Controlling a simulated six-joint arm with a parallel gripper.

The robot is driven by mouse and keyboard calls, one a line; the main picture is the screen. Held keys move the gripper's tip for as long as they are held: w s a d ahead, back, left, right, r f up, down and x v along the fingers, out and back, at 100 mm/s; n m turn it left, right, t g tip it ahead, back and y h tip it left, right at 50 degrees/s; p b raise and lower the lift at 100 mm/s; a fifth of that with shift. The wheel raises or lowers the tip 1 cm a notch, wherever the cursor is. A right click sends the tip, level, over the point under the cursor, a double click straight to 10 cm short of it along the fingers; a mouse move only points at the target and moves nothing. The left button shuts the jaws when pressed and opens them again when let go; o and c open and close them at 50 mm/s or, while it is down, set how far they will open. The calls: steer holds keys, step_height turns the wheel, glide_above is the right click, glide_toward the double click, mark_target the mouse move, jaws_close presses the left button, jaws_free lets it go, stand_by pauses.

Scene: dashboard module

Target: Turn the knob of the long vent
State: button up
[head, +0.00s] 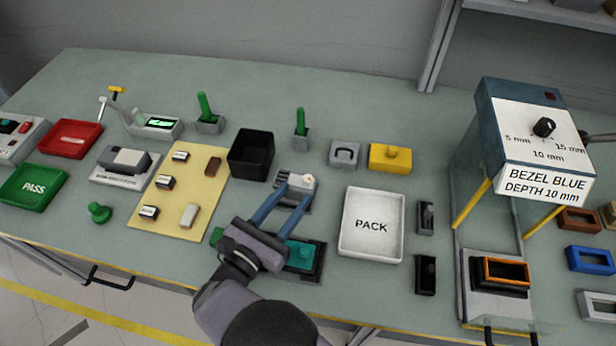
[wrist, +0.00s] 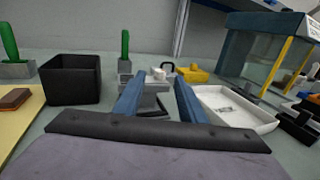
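A grey unit with dark slots (head: 293,193) lies at the middle of the bench and looks like the long vent, though I cannot be sure. A small pale knob (head: 308,181) sits at its far right; the knob also shows in the wrist view (wrist: 159,74). My gripper (head: 296,181) reaches over the unit with its two blue fingers apart. In the wrist view my gripper (wrist: 158,80) has the unit and knob ahead, between and beyond the fingertips. I see no clear contact with the knob. The fingers partly hide the unit.
A black bin (head: 250,153) stands left of the unit, and a white PACK tray (head: 371,225) right of it. A green-handled lever (head: 301,130) stands behind. A teal block in a dark holder (head: 302,256) lies beside my gripper. A blue-topped glass booth (head: 520,130) stands right.

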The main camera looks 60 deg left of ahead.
mark_target(305, 182)
steer(key=shift+p+x, duration=1.3)
steer(key=shift+x, duration=2.3)
jaws_close()
